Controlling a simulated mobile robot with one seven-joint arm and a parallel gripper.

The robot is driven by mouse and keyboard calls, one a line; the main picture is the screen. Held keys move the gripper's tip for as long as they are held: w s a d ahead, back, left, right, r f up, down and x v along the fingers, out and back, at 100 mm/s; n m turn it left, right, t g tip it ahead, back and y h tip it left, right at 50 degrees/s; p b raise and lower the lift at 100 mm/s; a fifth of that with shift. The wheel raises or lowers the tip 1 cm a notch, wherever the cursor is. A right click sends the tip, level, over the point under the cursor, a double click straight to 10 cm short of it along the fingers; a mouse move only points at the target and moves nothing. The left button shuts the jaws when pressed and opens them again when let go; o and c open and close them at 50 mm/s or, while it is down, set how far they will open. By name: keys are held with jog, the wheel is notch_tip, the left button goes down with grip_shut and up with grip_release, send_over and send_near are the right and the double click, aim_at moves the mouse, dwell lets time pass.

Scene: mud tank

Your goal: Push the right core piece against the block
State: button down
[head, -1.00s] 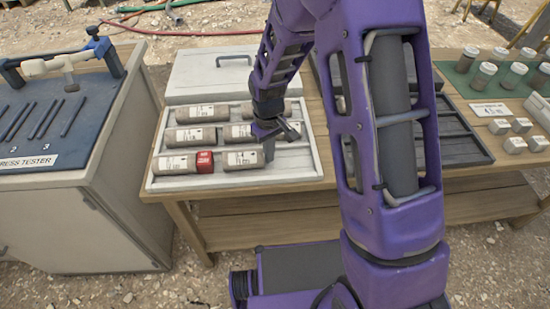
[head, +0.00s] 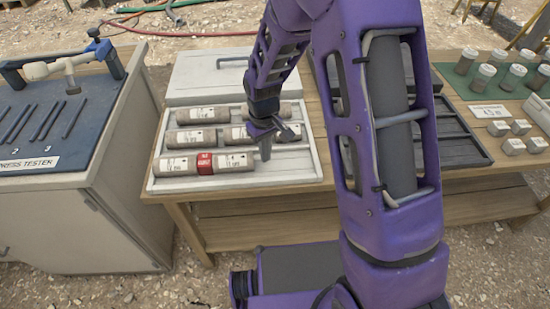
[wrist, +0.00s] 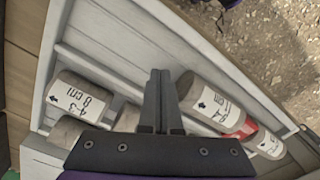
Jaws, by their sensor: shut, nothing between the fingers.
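The right core piece (head: 233,162) is a grey-brown cylinder with a white label, lying in the front row of the white tray (head: 290,178). Its left end meets the red block (head: 204,163), with no clear gap. The left core piece (head: 174,167) lies on the block's other side. My gripper (head: 265,153) is shut and empty, low in the row at the right core's free end. In the wrist view my fingers (wrist: 160,74) stand close beside the right core piece (wrist: 209,102); I cannot tell whether they touch. The red block (wrist: 239,127) lies beyond it.
More labelled cores (head: 196,138) lie in the tray's rear rows, close behind my gripper. The front row is empty to the right of my gripper. A tray lid (head: 210,78) lies behind. A dark tray (head: 455,140) stands to the right and a tester bench (head: 50,165) to the left.

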jog(key=shift+d+r, duration=0.5)
jog(key=shift+d, duration=0.25)
notch_tip(320, 180, up, 8)
jog(key=p, duration=0.6)
